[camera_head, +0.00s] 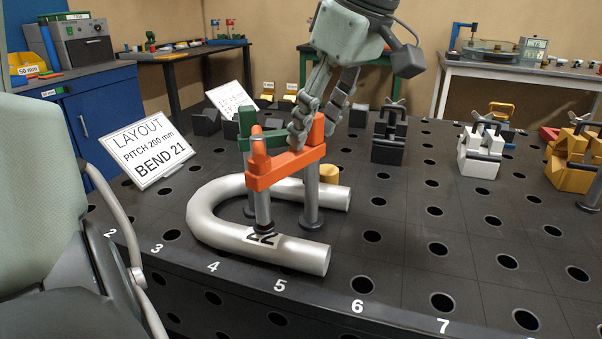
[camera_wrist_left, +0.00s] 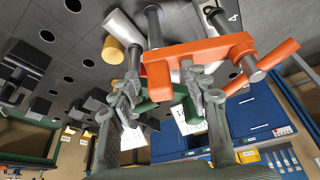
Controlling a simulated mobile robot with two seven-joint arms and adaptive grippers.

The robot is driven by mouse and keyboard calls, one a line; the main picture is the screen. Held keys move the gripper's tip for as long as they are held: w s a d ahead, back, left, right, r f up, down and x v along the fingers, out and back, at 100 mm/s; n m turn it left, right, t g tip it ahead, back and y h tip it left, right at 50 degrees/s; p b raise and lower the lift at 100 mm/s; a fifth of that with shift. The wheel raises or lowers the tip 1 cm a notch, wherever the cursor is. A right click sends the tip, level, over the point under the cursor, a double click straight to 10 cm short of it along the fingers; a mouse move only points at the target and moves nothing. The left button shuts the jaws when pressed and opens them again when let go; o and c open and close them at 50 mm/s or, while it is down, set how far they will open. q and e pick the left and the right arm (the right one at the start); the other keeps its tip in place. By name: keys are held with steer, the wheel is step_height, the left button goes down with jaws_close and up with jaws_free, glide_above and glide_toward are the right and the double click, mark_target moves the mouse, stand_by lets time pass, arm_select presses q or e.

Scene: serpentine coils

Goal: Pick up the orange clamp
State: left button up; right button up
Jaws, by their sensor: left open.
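The orange clamp (camera_head: 285,167) stands at the bent silver pipe (camera_head: 215,215), its bar above the pipe and grey posts reaching down. A green clamp (camera_head: 246,140) stands just behind it. My left gripper (camera_head: 314,128) is open and points down at the orange clamp's right end, its fingers very close to it. In the left wrist view, the orange clamp (camera_wrist_left: 195,52) lies across the front of the fingertips (camera_wrist_left: 165,88), and part of the green clamp (camera_wrist_left: 158,103) shows between the fingers. I cannot tell whether the fingers touch either clamp. My right gripper is out of view.
The black table is full of holes. A layout sign (camera_head: 150,150) stands at the left. A black block (camera_head: 389,140), a white block (camera_head: 480,152) and a yellow block (camera_head: 572,165) stand to the right. A yellow cylinder (camera_head: 329,172) is behind the pipe. The front right is clear.

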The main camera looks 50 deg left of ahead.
arm_select(q)
steer(key=shift+c, duration=0.6)
steer(key=c, duration=0.7)
jaws_close()
steer(key=shift+r, duration=0.15)
